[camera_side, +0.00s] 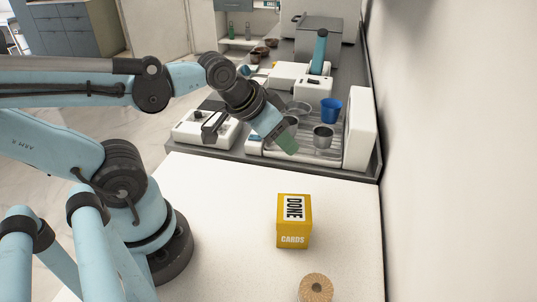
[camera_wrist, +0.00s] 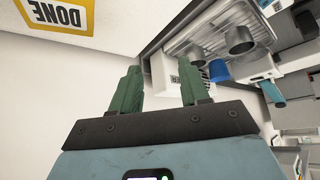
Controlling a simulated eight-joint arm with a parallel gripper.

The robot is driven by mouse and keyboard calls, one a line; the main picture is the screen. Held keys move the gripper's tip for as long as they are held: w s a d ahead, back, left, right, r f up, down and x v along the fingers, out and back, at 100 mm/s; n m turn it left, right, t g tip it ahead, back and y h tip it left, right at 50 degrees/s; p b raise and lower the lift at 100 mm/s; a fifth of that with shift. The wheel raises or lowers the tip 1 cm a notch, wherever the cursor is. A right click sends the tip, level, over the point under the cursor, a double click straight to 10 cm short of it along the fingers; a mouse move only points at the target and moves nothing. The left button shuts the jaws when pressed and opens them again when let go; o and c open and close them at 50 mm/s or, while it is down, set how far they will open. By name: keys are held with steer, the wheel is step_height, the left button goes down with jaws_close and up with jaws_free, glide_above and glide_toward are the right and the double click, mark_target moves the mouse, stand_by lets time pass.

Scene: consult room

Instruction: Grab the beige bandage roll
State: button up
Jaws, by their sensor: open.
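The beige bandage roll (camera_side: 316,288) stands on the white table at the bottom of the side view, partly cut off by the frame edge. Its round top with a hole in the middle faces up. It does not show in the wrist view. My gripper (camera_side: 290,147) is in the air beyond the yellow box, well away from the roll. In the wrist view its two green fingers (camera_wrist: 158,80) are apart with nothing between them.
A yellow cards box (camera_side: 293,235) stands on the white table (camera_side: 225,220) between my gripper and the roll; it also shows in the wrist view (camera_wrist: 60,12). Behind are a metal tray with cups and a blue cup (camera_side: 331,110). A wall bounds the right.

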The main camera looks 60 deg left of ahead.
steer(key=o, duration=0.7)
steer(key=d+g, duration=0.1)
steer(key=d, duration=0.2)
steer(key=d+n+g+h, duration=0.1)
steer(key=d, duration=0.3)
steer(key=s+d+n+g, duration=0.1)
steer(key=d, duration=0.3)
steer(key=shift+d+h, duration=0.15)
steer(key=shift+h, duration=0.15)
steer(key=s+d+n+g, duration=0.2)
steer(key=s+d, duration=0.1)
steer(key=d, duration=0.3)
steer(key=n+g+y, duration=0.1)
steer(key=g+y, duration=0.1)
glide_toward(314, 297)
steer(key=shift+w+a+f, duration=0.55)
steer(key=shift+w+a, duration=0.2)
steer(key=shift+a, duration=0.1)
steer(key=shift+s+d+f+n, duration=0.15)
steer(key=shift+n, duration=0.15)
steer(key=shift+f, duration=0.3)
steer(key=shift+d+f, duration=0.1)
steer(key=shift+f, duration=5.5)
